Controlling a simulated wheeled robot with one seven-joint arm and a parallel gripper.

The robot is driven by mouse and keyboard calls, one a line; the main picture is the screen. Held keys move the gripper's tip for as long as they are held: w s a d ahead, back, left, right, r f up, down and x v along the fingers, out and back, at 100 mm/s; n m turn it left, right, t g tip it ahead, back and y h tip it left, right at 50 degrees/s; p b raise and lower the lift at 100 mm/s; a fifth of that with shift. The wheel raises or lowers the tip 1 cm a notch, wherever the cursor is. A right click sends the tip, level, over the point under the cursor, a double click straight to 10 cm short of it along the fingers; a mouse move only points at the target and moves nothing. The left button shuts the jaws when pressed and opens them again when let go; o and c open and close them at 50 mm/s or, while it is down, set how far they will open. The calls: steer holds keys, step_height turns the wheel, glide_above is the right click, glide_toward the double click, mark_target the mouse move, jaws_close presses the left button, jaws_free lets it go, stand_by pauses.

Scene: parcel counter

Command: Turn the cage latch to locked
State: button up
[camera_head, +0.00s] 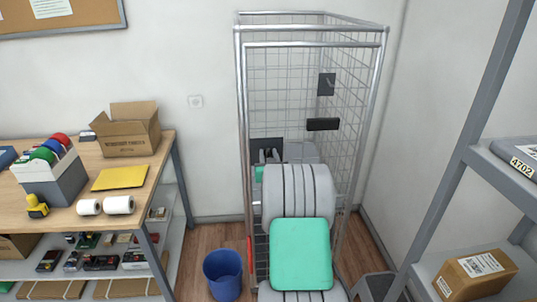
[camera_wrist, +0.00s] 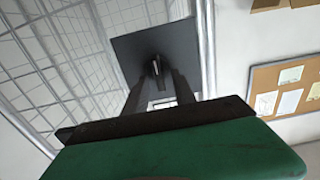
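The wire roll cage (camera_head: 312,29) stands upright in the corner. A dark square latch plate (camera_head: 258,145) is on its front left post, partly covered by my gripper (camera_head: 270,157). In the wrist view the plate (camera_wrist: 132,52) fills the upper middle, with a small upright latch handle (camera_wrist: 156,66) on it. My gripper's two dark fingers (camera_wrist: 156,84) point at the plate, apart, with the handle between or just beyond their tips. I cannot tell whether they touch it. My arm hides the lower cage front.
A workbench (camera_head: 75,201) with an open carton (camera_head: 130,130) and tape rolls stands left. A blue bin (camera_head: 223,274) is on the floor before the cage's left side. A grey shelf rack (camera_head: 461,160) with a parcel (camera_head: 476,275) stands close on the right.

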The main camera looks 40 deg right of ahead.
steer(key=shift+c, duration=0.5)
jaws_close()
